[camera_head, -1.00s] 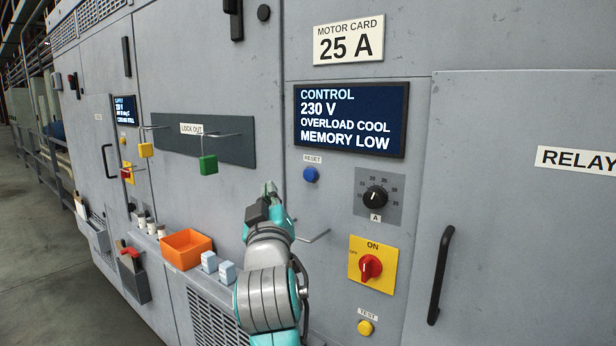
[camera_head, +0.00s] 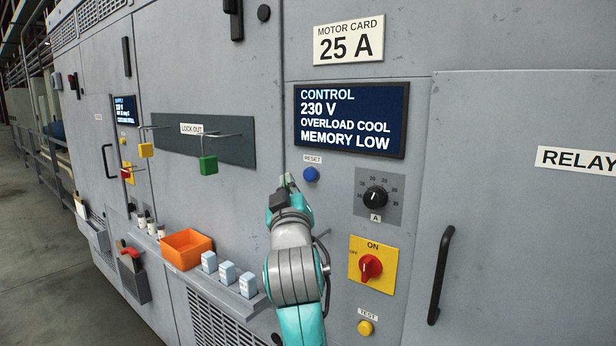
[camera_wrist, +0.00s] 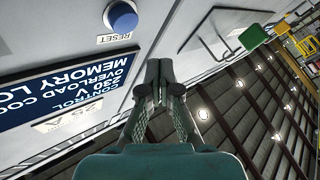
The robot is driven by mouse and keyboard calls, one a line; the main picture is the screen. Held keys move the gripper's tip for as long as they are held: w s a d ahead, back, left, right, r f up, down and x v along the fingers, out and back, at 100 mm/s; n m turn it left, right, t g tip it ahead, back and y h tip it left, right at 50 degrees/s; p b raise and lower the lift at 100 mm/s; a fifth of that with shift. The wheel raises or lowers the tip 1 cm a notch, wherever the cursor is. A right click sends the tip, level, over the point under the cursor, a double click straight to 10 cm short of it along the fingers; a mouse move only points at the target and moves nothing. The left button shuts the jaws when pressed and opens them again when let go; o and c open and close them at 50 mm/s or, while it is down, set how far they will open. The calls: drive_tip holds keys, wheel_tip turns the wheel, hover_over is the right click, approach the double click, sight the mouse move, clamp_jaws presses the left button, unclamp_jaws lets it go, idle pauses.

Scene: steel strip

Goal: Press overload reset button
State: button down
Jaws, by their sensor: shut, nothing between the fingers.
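The blue reset button (camera_head: 311,174) sits on the grey cabinet front under a RESET label (camera_head: 313,159), below the dark display (camera_head: 351,119). The display reads CONTROL, 230 V, OVERLOAD COOL, MEMORY LOW. My gripper (camera_head: 287,181) is shut and empty, a little left of and slightly below the button in the head view. In the wrist view the closed fingertips (camera_wrist: 159,68) point toward the panel, and the blue button (camera_wrist: 122,15) is up and left of them. They appear apart from the button.
Right of the button are a black dial (camera_head: 375,197) and a red switch on a yellow plate (camera_head: 371,267); a yellow test button (camera_head: 365,328) is below. A black handle (camera_head: 440,275) stands at right. Left are a green lock (camera_head: 208,165) on a hook and an orange bin (camera_head: 186,249) on a ledge.

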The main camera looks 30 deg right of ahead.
sight(304, 172)
drive_tip(key=shift+w+d, duration=0.35)
drive_tip(key=shift+d, duration=0.55)
drive_tip(key=shift+w+d, duration=0.3)
drive_tip(key=shift+d, duration=0.55)
drive_tip(key=shift+w+d, duration=0.1)
drive_tip(key=shift+d, duration=0.3)
drive_tip(key=shift+w+d, duration=0.25)
drive_tip(key=shift+d, duration=0.35)
idle(1.1)
idle(0.3)
drive_tip(key=shift+s+a, duration=0.2)
drive_tip(key=shift+a, duration=0.3)
drive_tip(key=shift+s+a, duration=0.15)
drive_tip(key=shift+a, duration=0.35)
drive_tip(key=shift+a, duration=0.1)
drive_tip(key=shift+s+a, duration=0.3)
drive_tip(key=shift+a, duration=0.45)
drive_tip(key=shift+s+a, duration=0.3)
drive_tip(key=shift+a, duration=0.45)
drive_tip(key=shift+s+a, duration=0.3)
drive_tip(key=shift+a, duration=0.45)
